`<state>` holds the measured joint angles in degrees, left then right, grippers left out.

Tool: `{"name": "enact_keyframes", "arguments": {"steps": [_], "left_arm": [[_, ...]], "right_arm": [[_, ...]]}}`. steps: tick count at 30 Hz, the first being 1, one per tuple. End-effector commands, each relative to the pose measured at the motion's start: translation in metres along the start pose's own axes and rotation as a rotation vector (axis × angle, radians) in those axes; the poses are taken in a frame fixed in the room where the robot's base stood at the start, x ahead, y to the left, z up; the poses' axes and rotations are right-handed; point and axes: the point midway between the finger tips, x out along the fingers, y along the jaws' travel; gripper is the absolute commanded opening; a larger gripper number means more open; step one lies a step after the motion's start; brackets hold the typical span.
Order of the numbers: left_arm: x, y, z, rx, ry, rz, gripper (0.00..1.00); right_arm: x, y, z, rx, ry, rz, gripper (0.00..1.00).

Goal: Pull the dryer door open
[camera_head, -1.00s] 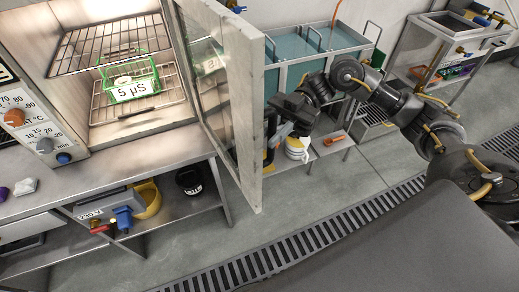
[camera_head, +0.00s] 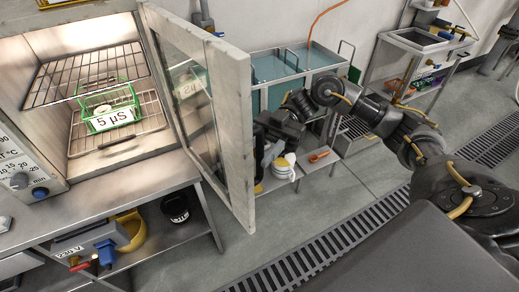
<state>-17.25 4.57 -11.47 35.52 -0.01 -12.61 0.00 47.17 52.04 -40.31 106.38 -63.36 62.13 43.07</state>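The dryer (camera_head: 22,100) stands at the left with its lit chamber facing me. Its door (camera_head: 238,135), a pale frame with a glass pane, stands wide open and swung out toward the right. A black handle-like bar (camera_head: 118,141) shows low in the chamber opening. My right gripper (camera_head: 264,160) is just right of the door's free edge, on the door's outer side. The door's edge lies close to its fingers, and I cannot tell whether they touch. The fingers are dark and small, so their opening is unclear. My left gripper is not in view.
Wire racks in the dryer hold a green basket (camera_head: 111,121) labelled 5 µS. A shelf below holds a black cup (camera_head: 175,207) and a yellow item. A teal tank (camera_head: 275,68) stands behind my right arm. Grey floor with a drain grating (camera_head: 330,243) is clear in front.

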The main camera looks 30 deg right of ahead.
Motion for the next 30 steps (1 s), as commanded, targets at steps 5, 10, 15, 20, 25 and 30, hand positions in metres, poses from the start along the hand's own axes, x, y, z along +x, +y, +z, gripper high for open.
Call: {"name": "enact_keyframes", "arguments": {"steps": [5,10,15,20,25,30], "left_arm": [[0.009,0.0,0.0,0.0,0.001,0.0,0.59],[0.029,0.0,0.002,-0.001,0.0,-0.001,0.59],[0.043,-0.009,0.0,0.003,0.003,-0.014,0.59],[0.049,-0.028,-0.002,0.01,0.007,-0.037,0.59],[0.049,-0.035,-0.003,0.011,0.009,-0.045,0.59],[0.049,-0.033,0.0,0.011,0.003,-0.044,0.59]], "right_arm": [[-0.01,0.0,0.004,0.0,-0.003,0.001,0.35],[-0.038,0.001,0.006,-0.001,-0.004,0.003,0.35],[-0.06,0.001,0.005,-0.001,-0.004,0.001,0.35],[-0.071,0.0,0.003,0.0,-0.002,0.0,0.35],[-0.075,0.0,0.0,-0.001,0.0,0.001,0.35],[-0.075,0.0,0.0,0.0,0.0,0.001,0.35]]}}
